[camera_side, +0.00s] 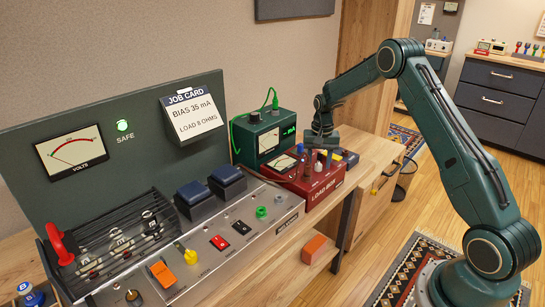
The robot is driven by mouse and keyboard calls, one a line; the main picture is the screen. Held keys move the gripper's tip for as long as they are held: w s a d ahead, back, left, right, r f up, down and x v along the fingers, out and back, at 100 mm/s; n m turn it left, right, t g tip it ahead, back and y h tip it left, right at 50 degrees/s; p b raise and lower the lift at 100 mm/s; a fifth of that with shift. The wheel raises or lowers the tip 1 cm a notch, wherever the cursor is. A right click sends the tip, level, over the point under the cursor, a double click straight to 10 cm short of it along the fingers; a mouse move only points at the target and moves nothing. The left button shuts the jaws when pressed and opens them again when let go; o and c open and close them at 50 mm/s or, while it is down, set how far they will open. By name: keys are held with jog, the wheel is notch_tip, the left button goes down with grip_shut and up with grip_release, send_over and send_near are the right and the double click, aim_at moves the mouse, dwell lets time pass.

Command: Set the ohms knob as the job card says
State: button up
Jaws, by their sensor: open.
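The job card (193,112) hangs on the green panel and reads "BIAS 35 mA" and "LOAD 8 OHMS". The red load box (326,194) stands at the right end of the bench, its front lettered "LOAD BOX". A meter (279,164) and small controls sit on its top, a pale knob (318,167) among them. The ohms marking and the knob's setting are too small to read. My gripper (318,156) is open, pointing down just above the load box top, near the pale knob. Its fingers hide part of the top, and I cannot tell whether they touch the knob.
A green meter box (266,137) with a green cable stands behind the load box. The amp chassis (225,240) with tubes, a cage and switches fills the left. A lit green "SAFE" lamp (123,125) and a volts meter (72,147) are on the panel.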

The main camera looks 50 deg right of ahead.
jog(key=shift+c, duration=0.5)
jog(key=c, duration=0.9)
jog(key=shift+n, duration=0.4)
jog(key=n, duration=0.9)
jog(key=o, duration=1)
